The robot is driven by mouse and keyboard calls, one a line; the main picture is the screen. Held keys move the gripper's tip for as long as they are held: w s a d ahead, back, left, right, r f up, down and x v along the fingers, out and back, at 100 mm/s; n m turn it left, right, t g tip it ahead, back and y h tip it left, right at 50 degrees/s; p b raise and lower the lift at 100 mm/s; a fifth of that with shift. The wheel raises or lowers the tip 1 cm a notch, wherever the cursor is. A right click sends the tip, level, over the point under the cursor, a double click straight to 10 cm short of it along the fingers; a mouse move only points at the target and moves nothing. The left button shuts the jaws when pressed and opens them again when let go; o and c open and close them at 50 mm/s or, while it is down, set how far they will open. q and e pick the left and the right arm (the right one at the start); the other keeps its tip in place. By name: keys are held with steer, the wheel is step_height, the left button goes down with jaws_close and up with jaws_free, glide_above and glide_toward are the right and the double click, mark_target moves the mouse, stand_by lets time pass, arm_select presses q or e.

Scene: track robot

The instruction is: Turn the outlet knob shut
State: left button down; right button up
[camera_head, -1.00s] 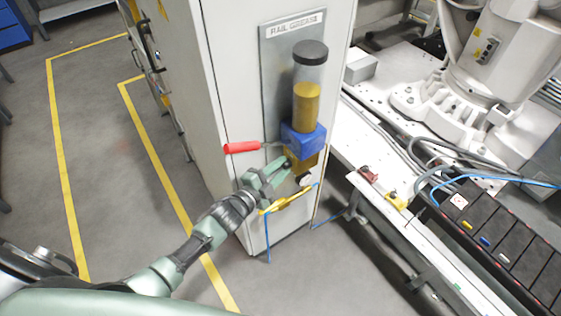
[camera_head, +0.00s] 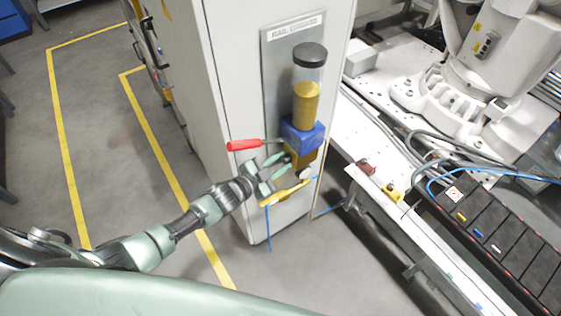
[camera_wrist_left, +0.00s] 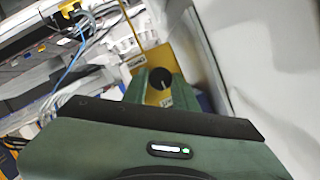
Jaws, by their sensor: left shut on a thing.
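The rail grease dispenser (camera_head: 305,105) is on the cabinet front, with a clear cylinder of yellow grease, a dark cap and a blue block (camera_head: 301,137). Its yellow-brown lower block (camera_head: 303,158) is below the blue block. The outlet knob (camera_wrist_left: 160,78) is round and black with a pale line in the left wrist view, seen beyond the green gripper body. My left gripper (camera_head: 278,171) is at the lower block, shut on the knob. Its fingers hide most of the contact in the head view. My right gripper is not in view.
A red-handled lever (camera_head: 244,144) sticks out left, just above my left gripper. A yellow bracket (camera_head: 284,194) with blue cable is just below it. A white rail bench (camera_head: 390,220) and a white robot arm (camera_head: 480,70) stand right. The floor left of the cabinet is clear.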

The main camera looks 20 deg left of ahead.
arm_select(q)
steer(key=c, duration=1.1)
jaws_free()
steer(key=v, duration=0.7)
steer(key=shift+s+a+b, duration=0.15)
steer(key=shift+s+b, duration=0.15)
steer(key=shift+b, duration=0.1)
steer(key=shift+r, duration=0.1)
